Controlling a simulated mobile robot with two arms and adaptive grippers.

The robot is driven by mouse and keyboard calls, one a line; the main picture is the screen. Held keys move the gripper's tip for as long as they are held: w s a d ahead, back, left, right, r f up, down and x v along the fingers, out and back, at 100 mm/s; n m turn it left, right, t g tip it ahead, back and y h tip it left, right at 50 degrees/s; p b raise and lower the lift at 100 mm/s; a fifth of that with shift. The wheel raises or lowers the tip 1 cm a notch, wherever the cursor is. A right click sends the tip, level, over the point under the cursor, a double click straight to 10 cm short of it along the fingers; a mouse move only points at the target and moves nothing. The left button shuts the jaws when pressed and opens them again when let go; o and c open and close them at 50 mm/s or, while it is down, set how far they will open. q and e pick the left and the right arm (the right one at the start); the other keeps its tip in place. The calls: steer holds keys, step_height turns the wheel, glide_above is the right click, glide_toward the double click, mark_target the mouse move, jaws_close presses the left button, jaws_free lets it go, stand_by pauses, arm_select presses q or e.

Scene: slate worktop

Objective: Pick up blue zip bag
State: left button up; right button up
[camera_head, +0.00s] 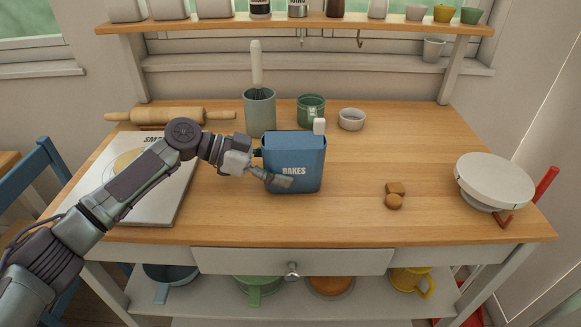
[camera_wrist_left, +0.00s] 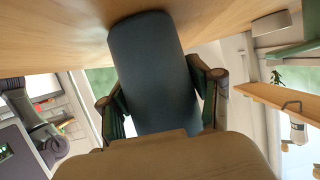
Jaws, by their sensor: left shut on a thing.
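The blue zip bag (camera_head: 297,158), printed "BAKES" with a small white piece at its top right corner, is upright near the middle of the wooden worktop. My left gripper (camera_head: 270,168) comes in from the left and is shut on its left side, one finger across the front and the other mostly hidden behind. In the left wrist view the bag (camera_wrist_left: 155,70) shows as a dark slab between the two fingers of the gripper (camera_wrist_left: 160,98). I cannot tell whether its base touches the worktop. My right gripper is not in view.
Behind the bag stand a grey-green crock (camera_head: 260,113) with a whisk, a green mug (camera_head: 311,108) and a white bowl (camera_head: 352,120). A book (camera_head: 150,205) and rolling pin (camera_head: 170,116) lie left. Brown pieces (camera_head: 395,195) and a white scale (camera_head: 494,180) are right.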

mark_target(285, 150)
arm_select(q)
steer(key=shift+r, duration=0.1)
steer(key=r+p, duration=0.2)
steer(key=r, duration=0.1)
steer(key=d+r+p, duration=0.1)
steer(key=r, duration=0.1)
steer(key=shift+s, duration=0.25)
steer(key=s+d+r+p, duration=0.1)
steer(key=d+r+p, duration=0.1)
steer(key=s+d+r+p, duration=0.1)
steer(key=s+d, duration=0.1)
steer(key=d, duration=0.1)
steer(key=s+d+r+p, duration=0.1)
steer(key=d+r+p, duration=0.1)
steer(key=d, duration=0.1)
steer(key=shift+s+d+r+p, duration=0.15)
steer(key=shift+s+r+p, duration=0.15)
steer(key=shift+s+d+r, duration=0.15)
steer(key=shift+s+d, duration=0.1)
steer(key=shift+d, duration=0.25)
steer(key=shift+w+a+b, duration=0.6)
steer(key=shift+w+a, duration=0.35)
steer(key=shift+a, duration=0.8)
steer(key=shift+w+a+b, duration=0.65)
steer(key=shift+w+a, duration=0.25)
steer(key=shift+a, duration=0.8)
steer(key=shift+w+a+b, duration=0.6)
steer(key=shift+w+a, duration=0.35)
steer(key=shift+a, duration=0.8)
